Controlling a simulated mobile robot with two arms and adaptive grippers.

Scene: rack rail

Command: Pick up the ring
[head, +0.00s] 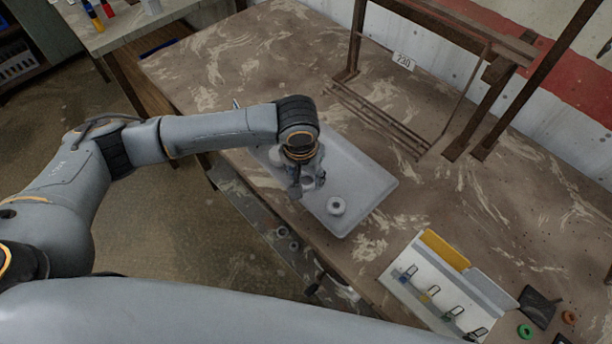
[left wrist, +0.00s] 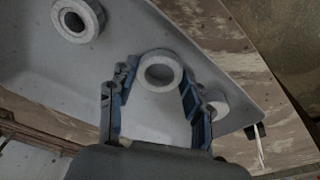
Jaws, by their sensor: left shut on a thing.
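My left gripper (head: 306,186) points down over the grey tray (head: 362,178). In the left wrist view its blue-padded fingers (left wrist: 158,85) stand on both sides of a pale grey ring (left wrist: 160,71) and are shut on it. A second pale ring (left wrist: 78,19) lies in the tray, apart from the fingers; a third (left wrist: 214,106) is partly hidden behind the right-hand finger. My right gripper is not in view.
A brown metal rack (head: 352,42) with a "230" label stands at the back of the table (head: 210,70). A white holder (head: 420,290) with clips and a yellow piece sits at the front right, near green and orange rings. The table's back left is clear.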

